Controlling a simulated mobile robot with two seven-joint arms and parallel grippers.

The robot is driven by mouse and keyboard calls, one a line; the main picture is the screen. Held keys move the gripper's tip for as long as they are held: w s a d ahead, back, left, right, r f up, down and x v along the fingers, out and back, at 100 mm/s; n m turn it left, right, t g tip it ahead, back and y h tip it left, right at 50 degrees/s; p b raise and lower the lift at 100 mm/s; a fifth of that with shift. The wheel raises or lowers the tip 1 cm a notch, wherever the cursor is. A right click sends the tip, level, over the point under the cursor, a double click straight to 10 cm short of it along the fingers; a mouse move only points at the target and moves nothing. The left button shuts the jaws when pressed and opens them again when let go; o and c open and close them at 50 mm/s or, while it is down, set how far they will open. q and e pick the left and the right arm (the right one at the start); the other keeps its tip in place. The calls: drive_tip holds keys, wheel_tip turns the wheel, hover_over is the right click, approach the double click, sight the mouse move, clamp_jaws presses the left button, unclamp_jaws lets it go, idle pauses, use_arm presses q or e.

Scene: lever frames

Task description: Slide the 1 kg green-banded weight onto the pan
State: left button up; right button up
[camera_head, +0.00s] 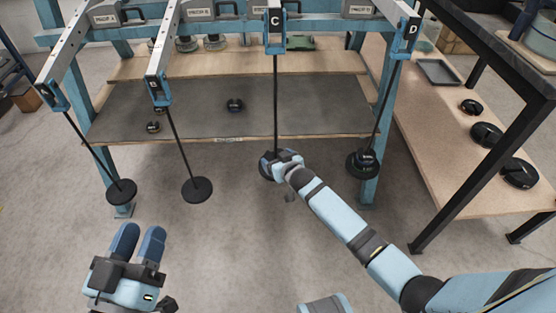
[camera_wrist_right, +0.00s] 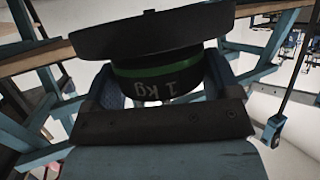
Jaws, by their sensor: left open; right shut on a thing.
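The 1 kg weight with the green band (camera_wrist_right: 155,84) is between the fingers of my right gripper (camera_head: 281,160), which is shut on it. A dark round pan (camera_wrist_right: 140,38) lies right against or very close to the weight in the right wrist view; I cannot tell whether they touch. In the head view this is the pan (camera_head: 265,165) at the foot of lever C's rod (camera_head: 276,100), partly hidden by my gripper. My left gripper (camera_head: 138,240) is open and empty, low at the left, away from the levers.
Pans hang from the two left levers (camera_head: 121,191) (camera_head: 197,190). Lever D's pan (camera_head: 363,165) bears a dark weight. Small dark weights (camera_head: 235,105) sit on the grey shelf (camera_head: 190,105). Larger ones (camera_head: 519,173) lie on the right bench (camera_head: 430,150). The floor in front is clear.

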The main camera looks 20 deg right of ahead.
drive_tip(key=shift+f, duration=0.25)
idle(0.7)
drive_tip(key=o, duration=1.2)
drive_tip(key=shift+f, duration=0.2)
